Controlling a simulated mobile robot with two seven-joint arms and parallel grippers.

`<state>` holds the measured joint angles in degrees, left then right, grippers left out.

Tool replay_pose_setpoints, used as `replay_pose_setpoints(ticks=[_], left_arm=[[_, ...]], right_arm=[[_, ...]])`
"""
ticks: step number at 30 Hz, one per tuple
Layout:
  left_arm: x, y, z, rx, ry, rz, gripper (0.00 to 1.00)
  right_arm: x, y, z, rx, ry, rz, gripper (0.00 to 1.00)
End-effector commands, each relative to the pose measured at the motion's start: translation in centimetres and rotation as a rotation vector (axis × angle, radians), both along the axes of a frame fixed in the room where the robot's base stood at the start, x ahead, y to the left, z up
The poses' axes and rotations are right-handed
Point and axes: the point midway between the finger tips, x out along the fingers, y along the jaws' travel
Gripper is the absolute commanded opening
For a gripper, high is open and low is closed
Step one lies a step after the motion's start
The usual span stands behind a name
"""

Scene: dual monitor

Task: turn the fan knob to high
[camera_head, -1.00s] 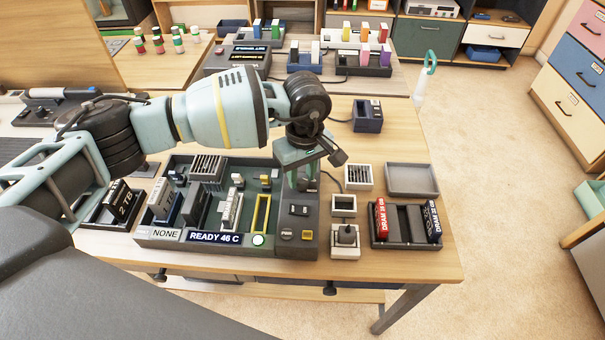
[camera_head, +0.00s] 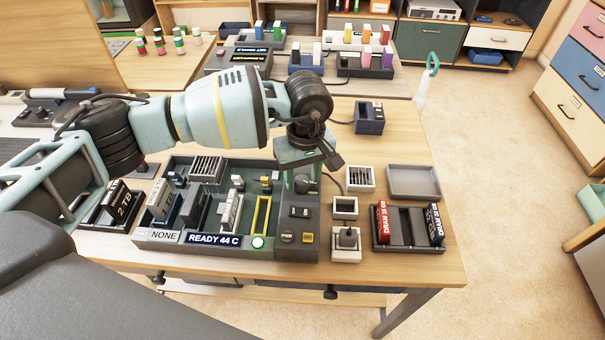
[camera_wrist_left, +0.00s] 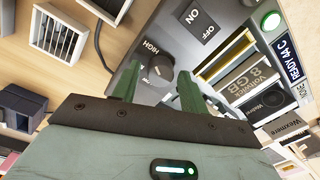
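The dark round fan knob (camera_wrist_left: 158,69) sits on the grey control panel, with a HIGH label beside it in the left wrist view. I cannot tell exactly which label its pointer meets. In the head view the knob (camera_head: 303,184) is partly hidden by my left gripper (camera_head: 297,180). The two green fingers of the left gripper (camera_wrist_left: 158,78) stand apart on either side of the knob, with gaps visible between them and it. The open computer case (camera_head: 222,242) around the panel shows READY 44 C and a lit green light. My right gripper is not in view.
An ON/OFF switch (camera_wrist_left: 202,24) is beside the knob. A small blue box (camera_head: 368,118) is behind.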

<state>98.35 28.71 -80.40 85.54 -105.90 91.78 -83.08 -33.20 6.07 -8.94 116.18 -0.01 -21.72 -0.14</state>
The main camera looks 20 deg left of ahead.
Motion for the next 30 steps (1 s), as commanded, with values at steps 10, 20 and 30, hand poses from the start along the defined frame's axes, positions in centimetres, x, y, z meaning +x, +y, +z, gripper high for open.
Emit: replay_pose_setpoints(ticks=[10, 20, 30], left_arm=[[0.0, 0.0, 0.0, 0.000, 0.001, 0.001, 0.51], [0.2, -0.2, 4.2, 0.000, -0.001, 0.001, 0.51], [0.2, -0.3, 7.6, 0.001, 0.001, 0.000, 0.51]], right_arm=[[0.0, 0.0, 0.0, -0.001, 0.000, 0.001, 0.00], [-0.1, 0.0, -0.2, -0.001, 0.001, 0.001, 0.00], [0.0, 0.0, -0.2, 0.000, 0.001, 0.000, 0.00]])
